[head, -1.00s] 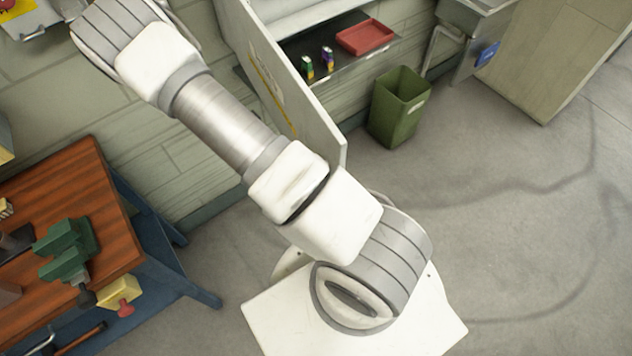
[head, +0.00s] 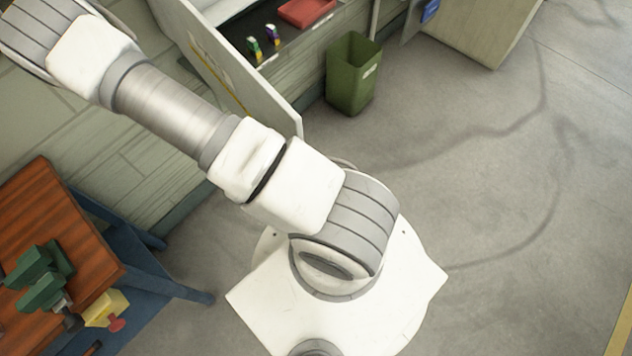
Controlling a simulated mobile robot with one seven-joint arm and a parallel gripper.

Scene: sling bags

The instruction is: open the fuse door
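A light grey panel (head: 240,82) with a yellow-edged label stands out from the wall behind my arm, at the upper left of the head view. It looks like the open door of a cabinet with a dark shelf; I cannot tell whether it is the fuse door. My arm reaches from my white base at the lower middle to the upper left corner, covering part of the panel's surroundings. My gripper is outside the picture, so its state and what it touches are hidden.
A wooden workbench (head: 60,235) with a green vise (head: 40,275) stands at left. A green bin (head: 352,75) stands on the floor right of the panel. A red tray (head: 306,12) and small bottles sit on the dark shelf. The floor at right is clear.

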